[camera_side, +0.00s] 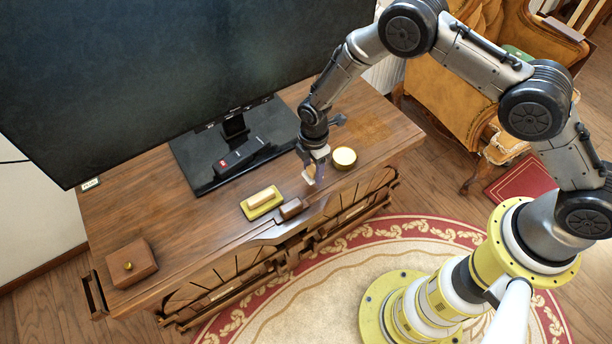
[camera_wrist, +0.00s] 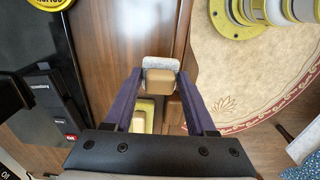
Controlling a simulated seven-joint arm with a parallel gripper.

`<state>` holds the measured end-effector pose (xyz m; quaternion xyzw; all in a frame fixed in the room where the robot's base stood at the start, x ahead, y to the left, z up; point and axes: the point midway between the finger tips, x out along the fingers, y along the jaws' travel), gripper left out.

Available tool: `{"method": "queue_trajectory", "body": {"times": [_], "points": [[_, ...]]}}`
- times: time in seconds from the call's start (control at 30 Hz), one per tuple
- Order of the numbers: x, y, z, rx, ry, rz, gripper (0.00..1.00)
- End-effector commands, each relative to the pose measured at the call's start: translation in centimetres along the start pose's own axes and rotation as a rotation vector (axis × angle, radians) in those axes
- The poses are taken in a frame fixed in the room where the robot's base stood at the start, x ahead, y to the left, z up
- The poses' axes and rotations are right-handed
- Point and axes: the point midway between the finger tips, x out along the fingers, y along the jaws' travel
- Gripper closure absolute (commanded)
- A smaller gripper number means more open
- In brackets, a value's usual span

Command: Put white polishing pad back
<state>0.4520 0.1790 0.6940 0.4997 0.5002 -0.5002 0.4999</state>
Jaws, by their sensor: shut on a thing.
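My gripper (camera_side: 311,172) is above the front of the wooden cabinet top in the side view. It is shut on the white polishing pad, a tan block with a pale white fuzzy face (camera_wrist: 160,63), held between the purple fingers in the wrist view. In the side view the pad (camera_side: 309,175) is small and partly hidden by the fingers. A yellow tray (camera_side: 250,213) with a tan block (camera_side: 262,197) on it lies to the left of my gripper. A dark brown block (camera_side: 291,209) sits beside the tray near the cabinet's front edge.
A round yellow tin (camera_side: 344,158) stands right of my gripper. The television (camera_side: 180,70) on its black base (camera_side: 205,170) fills the back, with remotes on the base. A wooden box with a knob (camera_side: 132,268) is at the left end. The top between box and tray is clear.

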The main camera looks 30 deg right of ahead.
Motion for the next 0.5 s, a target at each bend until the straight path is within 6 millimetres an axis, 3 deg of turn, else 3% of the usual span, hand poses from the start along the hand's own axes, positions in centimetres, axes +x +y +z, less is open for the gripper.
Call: {"method": "queue_trajectory", "body": {"times": [0.1, 0.33, 0.5], "points": [[1.4, 1.1, -0.4, 0.0, 0.0, 0.001, 0.88], [2.6, 2.0, -0.8, 0.0, 0.0, 0.001, 0.88], [4.9, 2.0, -0.8, 0.0, 0.0, -0.001, 0.88]]}}
